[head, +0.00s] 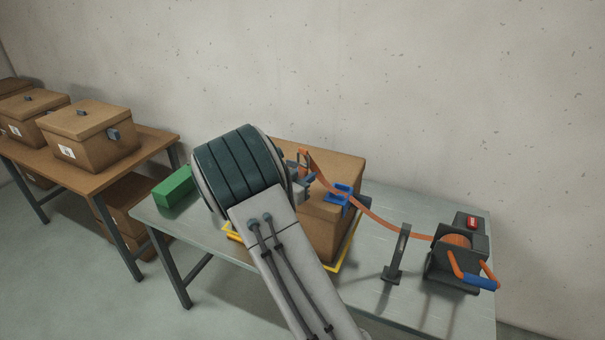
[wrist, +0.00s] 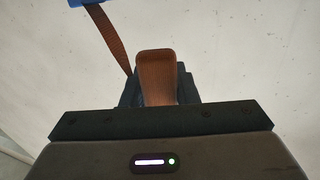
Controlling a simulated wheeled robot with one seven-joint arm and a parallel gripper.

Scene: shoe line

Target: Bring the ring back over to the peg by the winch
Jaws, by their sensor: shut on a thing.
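My gripper (head: 306,177) is above the back left of the large cardboard box, partly hidden behind my arm. It is shut on the strap's end, where the ring is; the ring's shape is not clear. In the wrist view an orange-brown piece (wrist: 157,72) stands between the jaws. The orange strap (head: 373,210) runs from there across the box to the winch (head: 458,262) at the table's right end. A dark upright post (head: 397,253) stands left of the winch beside the strap; I cannot tell whether it is the peg.
The large cardboard box (head: 341,222) sits on a yellow outline on the grey table (head: 208,241). A blue clip (head: 339,194) is at its top right edge. A green block (head: 173,187) lies at the left. Cartons (head: 90,137) stand on another table. The front right table is mostly clear.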

